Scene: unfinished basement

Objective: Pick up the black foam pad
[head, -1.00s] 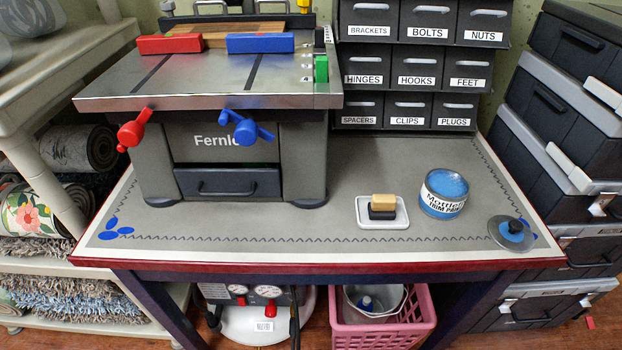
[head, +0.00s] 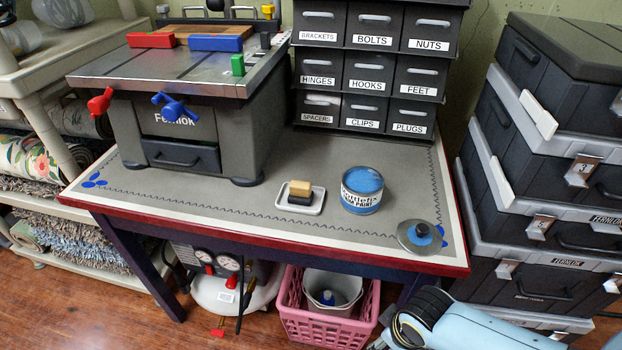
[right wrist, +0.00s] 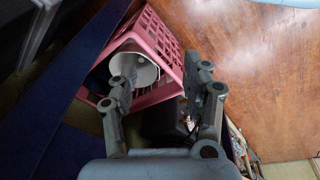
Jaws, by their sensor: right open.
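The black foam pad (head: 299,200) looks to be the dark lower layer under a tan block (head: 300,187); both sit in a small white tray (head: 284,208) on the workbench in the head view. My right gripper (right wrist: 161,78) is open and empty in the right wrist view, its two fingers apart above the floor area near the pink basket. My right arm comes in at the lower right of the head view, low in front of the bench and away from the pad. The pad is not seen in the right wrist view. My left gripper is not in view.
A blue paint tin (head: 362,190) stands just right of the tray, and a round disc with a blue centre (head: 422,238) lies near the front right corner. A bench machine (head: 190,130) and labelled drawers (head: 370,70) stand behind. Grey cases (head: 560,150) are stacked right. A pink basket (head: 325,325) is below.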

